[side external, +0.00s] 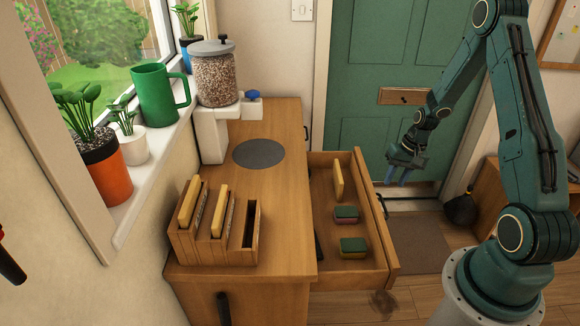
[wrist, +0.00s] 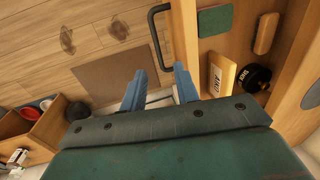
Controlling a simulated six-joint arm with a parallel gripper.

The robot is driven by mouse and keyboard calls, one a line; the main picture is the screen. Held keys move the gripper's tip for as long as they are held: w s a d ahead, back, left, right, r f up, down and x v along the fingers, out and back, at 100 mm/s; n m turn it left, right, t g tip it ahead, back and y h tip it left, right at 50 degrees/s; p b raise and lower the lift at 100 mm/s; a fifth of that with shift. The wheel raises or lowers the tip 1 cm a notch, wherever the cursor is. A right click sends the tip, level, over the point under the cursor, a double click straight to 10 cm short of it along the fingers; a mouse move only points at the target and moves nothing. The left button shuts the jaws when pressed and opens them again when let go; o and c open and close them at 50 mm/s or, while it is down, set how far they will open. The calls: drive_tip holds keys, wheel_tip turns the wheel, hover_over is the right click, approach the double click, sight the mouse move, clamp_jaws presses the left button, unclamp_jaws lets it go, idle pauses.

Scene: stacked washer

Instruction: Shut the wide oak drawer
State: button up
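The wide oak drawer (side external: 377,235) stands pulled out from the right side of the oak cabinet (side external: 290,135) in the side view. Its front panel also shows in the wrist view (wrist: 183,35), with a black bar handle (wrist: 154,40) on its outer face. My gripper (side external: 398,178) is beyond the drawer front's far end, on the handle side, and appears apart from it. In the wrist view its two blue fingers (wrist: 160,78) are spread with nothing between them. The handle lies ahead of the fingertips. Contact with the panel cannot be told.
The drawer holds sponges (side external: 353,247), a yellow block (side external: 338,180) and a dark round item (wrist: 257,77). A wooden rack (side external: 215,245) and a grey disc (side external: 258,153) are on the cabinet top. Floor with a brown mat (side external: 420,240) lies outside the drawer.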

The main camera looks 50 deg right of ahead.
drive_tip(key=a+r+n, duration=0.1)
drive_tip(key=a+r, duration=0.2)
drive_tip(key=r, duration=0.4)
drive_tip(key=w+a+r+n+h, duration=0.1)
drive_tip(key=a+r, duration=0.2)
drive_tip(key=r, duration=0.5)
drive_tip(key=shift+a+r, duration=0.2)
drive_tip(key=shift+w, duration=0.1)
drive_tip(key=c, duration=0.6)
drive_tip(key=shift+w+d+f+t, duration=0.15)
drive_tip(key=shift+d+t, duration=0.1)
drive_tip(key=shift+t, duration=0.05)
clamp_jaws()
drive_tip(key=w+d+f+t, duration=0.2)
drive_tip(key=d+f, duration=0.6)
drive_tip(key=d, duration=0.2)
drive_tip(key=w+d+f+t, duration=0.3)
drive_tip(key=d+f, duration=0.5)
drive_tip(key=d, duration=0.3)
drive_tip(key=shift+w+m, duration=0.15)
drive_tip(key=shift+m, duration=0.25)
